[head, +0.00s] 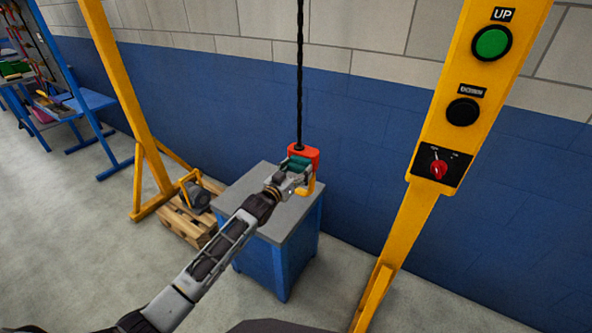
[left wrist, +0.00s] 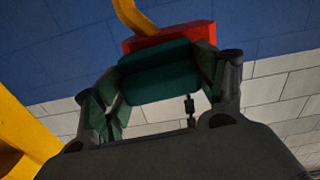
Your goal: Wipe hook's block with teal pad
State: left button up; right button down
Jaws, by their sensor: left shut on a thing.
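The hook's block (head: 311,152) is orange-red and hangs on a dark chain (head: 300,60) above a grey-topped blue cabinet. The yellow hook (head: 305,189) is under it. My left gripper (head: 296,170) is shut on the teal pad (head: 298,163), at the near face of the block. In the left wrist view the teal pad (left wrist: 160,73) lies between the fingers, with the red block (left wrist: 170,38) right behind it. The pad looks to be against the block, but I cannot tell if they touch. My right gripper is not in view.
The blue cabinet (head: 264,262) stands below the hook. A yellow post (head: 448,130) with UP and DOWN buttons and a red switch is at right. A wooden pallet (head: 190,228) with a motor-like thing is at left. A blue workbench (head: 90,102) stands far left.

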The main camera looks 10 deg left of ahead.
aim_at(287, 167)
pick_arm(q)
jog(key=shift+s+d+p, duration=0.3)
jog(key=shift+d+p, duration=0.1)
jog(key=shift+d, duration=0.4)
jog(key=shift+s+d+p, duration=0.3)
jog(key=shift+d+p, duration=0.1)
jog(key=shift+d, duration=0.35)
jog(key=shift+w+r, duration=0.1)
jog(key=shift+a, duration=0.15)
jog(key=shift+w+a+p, duration=0.25)
jog(key=shift+a, duration=0.4)
jog(key=shift+w+a+p, duration=0.25)
jog(key=shift+a, duration=0.5)
jog(key=shift+w+a, duration=0.1)
jog(key=shift+w+a, duration=0.25)
jog(key=shift+a, duration=0.45)
jog(key=shift+w+a, duration=0.25)
jog(key=shift+a, duration=0.45)
jog(key=shift+a, duration=0.15)
